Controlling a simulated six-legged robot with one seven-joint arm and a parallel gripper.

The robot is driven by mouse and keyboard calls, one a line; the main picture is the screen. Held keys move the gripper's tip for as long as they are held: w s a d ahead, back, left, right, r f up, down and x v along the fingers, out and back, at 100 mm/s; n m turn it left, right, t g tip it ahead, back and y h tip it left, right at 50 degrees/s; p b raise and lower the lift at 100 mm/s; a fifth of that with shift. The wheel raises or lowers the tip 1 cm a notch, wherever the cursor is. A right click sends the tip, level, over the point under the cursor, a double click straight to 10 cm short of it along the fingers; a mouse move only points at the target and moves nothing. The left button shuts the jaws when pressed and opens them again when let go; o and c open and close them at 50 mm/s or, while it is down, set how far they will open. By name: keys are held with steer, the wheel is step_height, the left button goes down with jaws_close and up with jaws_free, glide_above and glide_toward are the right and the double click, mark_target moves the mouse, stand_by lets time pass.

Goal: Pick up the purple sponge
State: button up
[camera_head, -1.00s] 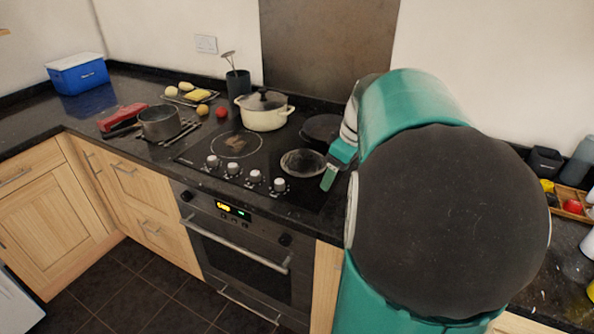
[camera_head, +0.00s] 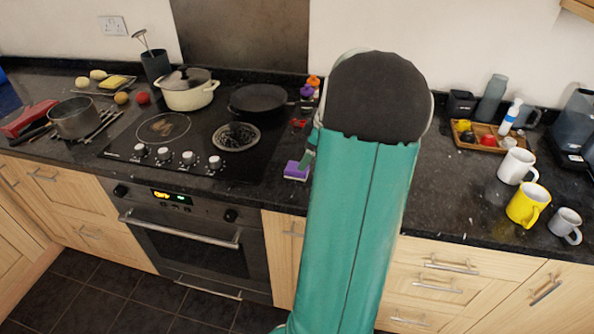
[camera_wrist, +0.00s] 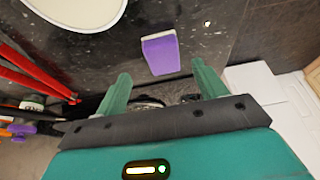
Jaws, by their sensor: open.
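The purple sponge (camera_head: 296,171) lies on the dark counter just right of the hob in the head view, near the front edge and partly beside my arm. In the wrist view the sponge (camera_wrist: 163,55) shows a purple face and a paler strip along its top. My gripper (camera_wrist: 160,70) is open and empty, with its two green fingers apart to the left and right of the sponge's near end. In the head view only a green finger of my gripper (camera_head: 309,155) shows, close to the sponge; my arm hides the rest.
A speckled round dish (camera_head: 236,136) sits on the hob, left of the sponge. A black pan (camera_head: 258,98) and cream pot (camera_head: 188,91) stand behind. Red items (camera_head: 298,123) lie behind the sponge. Mugs (camera_head: 528,204) stand far right.

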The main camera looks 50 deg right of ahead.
mark_target(296, 167)
steer(key=x, duration=0.5)
steer(key=shift+w+a, duration=0.2)
steer(key=shift+a, duration=0.05)
steer(key=shift+c, duration=0.4)
steer(key=c, duration=1)
steer(key=shift+c, duration=0.2)
steer(key=shift+r, duration=0.4)
step_height(296, 167, up, 2)
steer(key=shift+r, duration=0.15)
steer(key=s+a+r, duration=0.9)
steer(key=a+r, duration=0.1)
steer(key=shift+a, duration=0.35)
